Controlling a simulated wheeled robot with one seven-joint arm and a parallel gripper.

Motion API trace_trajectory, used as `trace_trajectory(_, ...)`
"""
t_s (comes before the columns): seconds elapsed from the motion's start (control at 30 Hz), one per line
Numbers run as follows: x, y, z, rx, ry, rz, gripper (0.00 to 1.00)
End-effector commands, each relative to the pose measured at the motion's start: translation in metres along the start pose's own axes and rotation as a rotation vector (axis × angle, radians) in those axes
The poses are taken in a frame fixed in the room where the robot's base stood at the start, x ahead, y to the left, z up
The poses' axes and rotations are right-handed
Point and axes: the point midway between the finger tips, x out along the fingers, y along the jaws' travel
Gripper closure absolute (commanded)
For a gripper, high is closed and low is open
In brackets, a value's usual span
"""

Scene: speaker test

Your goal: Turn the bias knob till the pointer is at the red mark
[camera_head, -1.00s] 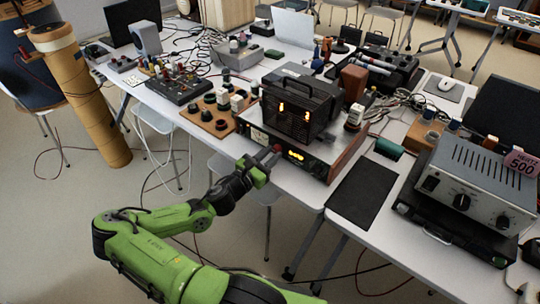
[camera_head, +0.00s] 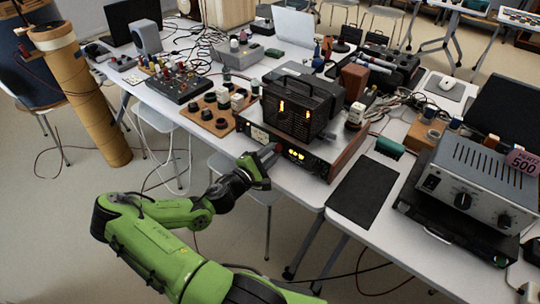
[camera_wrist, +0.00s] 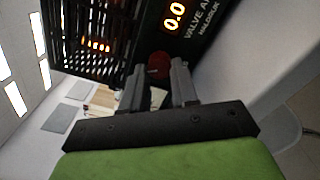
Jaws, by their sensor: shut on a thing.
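The valve amplifier (camera_head: 318,162) is a low box at the table's front edge, with a black tube cage on top. A red knob (camera_head: 278,148) sits on its front panel and also shows in the wrist view (camera_wrist: 158,65). My gripper (camera_head: 270,154) is at the panel, shut on the red knob, with a grey finger on either side in the wrist view (camera_wrist: 158,80). The pointer and the red mark cannot be made out. Orange tubes (camera_head: 282,106) glow inside the cage.
A wooden board with several knobs (camera_head: 214,112) lies left of the amplifier. A black mat (camera_head: 364,194) lies to the right, then a grey instrument (camera_head: 468,180). Cables hang below the table edge. The floor in front is mostly open.

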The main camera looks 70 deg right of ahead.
Motion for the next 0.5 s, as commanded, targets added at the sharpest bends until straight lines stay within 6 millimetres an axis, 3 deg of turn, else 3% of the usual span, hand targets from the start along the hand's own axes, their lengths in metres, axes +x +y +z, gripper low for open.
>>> trace_trajectory(0.5,-0.0003,-0.0007,-0.0011,0.49,0.002,-0.004,1.0)
